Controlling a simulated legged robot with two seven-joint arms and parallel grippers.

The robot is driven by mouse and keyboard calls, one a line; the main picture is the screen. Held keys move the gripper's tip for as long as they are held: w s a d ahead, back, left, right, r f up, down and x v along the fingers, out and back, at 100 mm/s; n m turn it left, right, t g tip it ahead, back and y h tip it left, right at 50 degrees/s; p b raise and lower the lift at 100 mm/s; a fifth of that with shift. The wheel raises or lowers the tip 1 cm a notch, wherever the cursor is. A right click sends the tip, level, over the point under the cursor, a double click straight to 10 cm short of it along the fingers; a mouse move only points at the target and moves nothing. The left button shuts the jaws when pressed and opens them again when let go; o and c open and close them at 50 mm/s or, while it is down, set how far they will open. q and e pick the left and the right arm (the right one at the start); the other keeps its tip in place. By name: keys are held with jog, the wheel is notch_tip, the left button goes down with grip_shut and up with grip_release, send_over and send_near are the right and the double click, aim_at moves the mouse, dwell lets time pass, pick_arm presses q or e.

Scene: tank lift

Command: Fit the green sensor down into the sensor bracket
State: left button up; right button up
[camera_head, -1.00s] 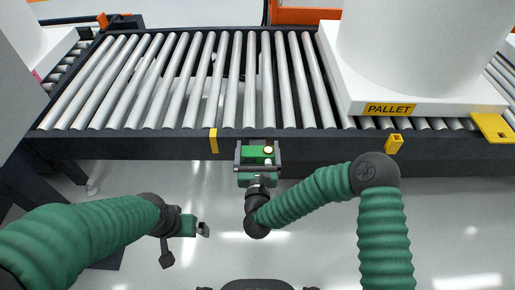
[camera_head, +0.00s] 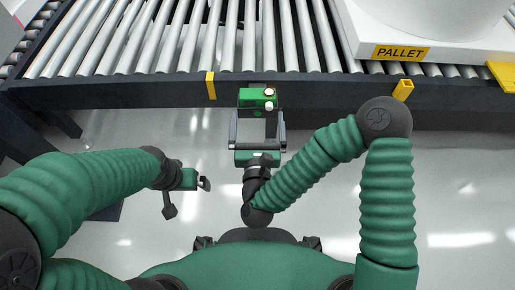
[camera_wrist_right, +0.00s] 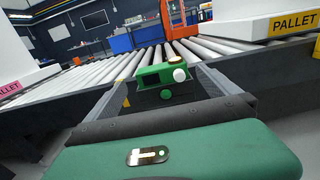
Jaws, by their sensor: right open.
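The green sensor (camera_head: 257,98), with an amber top and a white knob, sits against the near side of the conveyor rail. It also shows in the right wrist view (camera_wrist_right: 152,76), ahead of the fingers. My right gripper (camera_head: 257,113) is open, with its two dark fingers spread wide on the near side of the sensor. The space between the fingers is mostly empty. I cannot make out the sensor bracket clearly; what holds the sensor from below is hidden. My left gripper (camera_head: 204,183) is off to the left, over the floor, away from the sensor.
The roller conveyor (camera_head: 150,92) runs across the back. A yellow strip (camera_head: 211,86) and a yellow hollow fitting (camera_head: 403,89) are on its rail. A white pallet base (camera_head: 445,45) labelled PALLET rests on the rollers at right. The floor in front is clear.

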pick_arm(q)
jog(key=shift+f, duration=0.6)
pick_arm(e)
jog(key=s, duration=0.6)
jog(key=shift+s, duration=0.15)
